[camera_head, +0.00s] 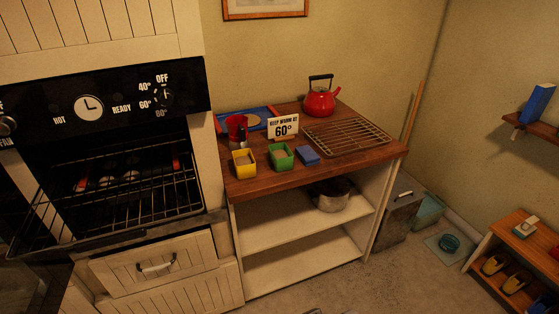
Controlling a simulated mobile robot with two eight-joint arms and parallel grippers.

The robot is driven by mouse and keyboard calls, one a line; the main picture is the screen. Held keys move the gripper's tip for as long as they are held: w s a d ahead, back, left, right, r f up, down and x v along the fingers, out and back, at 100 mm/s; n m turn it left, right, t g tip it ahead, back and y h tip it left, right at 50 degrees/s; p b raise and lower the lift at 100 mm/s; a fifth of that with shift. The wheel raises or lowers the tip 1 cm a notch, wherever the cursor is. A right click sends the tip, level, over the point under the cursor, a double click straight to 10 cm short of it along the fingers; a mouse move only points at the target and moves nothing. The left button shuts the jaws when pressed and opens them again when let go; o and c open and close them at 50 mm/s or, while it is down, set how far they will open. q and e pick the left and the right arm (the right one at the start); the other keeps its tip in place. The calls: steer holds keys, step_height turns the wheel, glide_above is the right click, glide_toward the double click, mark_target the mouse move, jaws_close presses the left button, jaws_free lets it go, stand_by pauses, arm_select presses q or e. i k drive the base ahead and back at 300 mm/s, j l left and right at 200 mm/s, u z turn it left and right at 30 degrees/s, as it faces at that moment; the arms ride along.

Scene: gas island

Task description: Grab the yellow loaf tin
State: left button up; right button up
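The yellow loaf tin (244,169) stands upright near the front left edge of the wooden worktop (350,151). It has a pale, dough-coloured filling. A green tin (281,162) with a similar filling stands just to its right, with a small gap. Neither of my grippers can be made out in the head view.
A red cup (237,126), a "Keep warm at 60°" sign (283,128) and a blue-edged tray (256,118) stand behind the tins. A wire rack (347,136) and red kettle (320,101) are farther right. The oven (105,200) is open at left, its rack pulled out.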

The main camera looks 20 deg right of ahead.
mark_target(245, 164)
steer(key=i+l+u, duration=0.1)
steer(key=i+u, duration=0.15)
steer(key=i, duration=0.15)
steer(key=i+l+u, duration=0.2)
steer(key=i, duration=0.2)
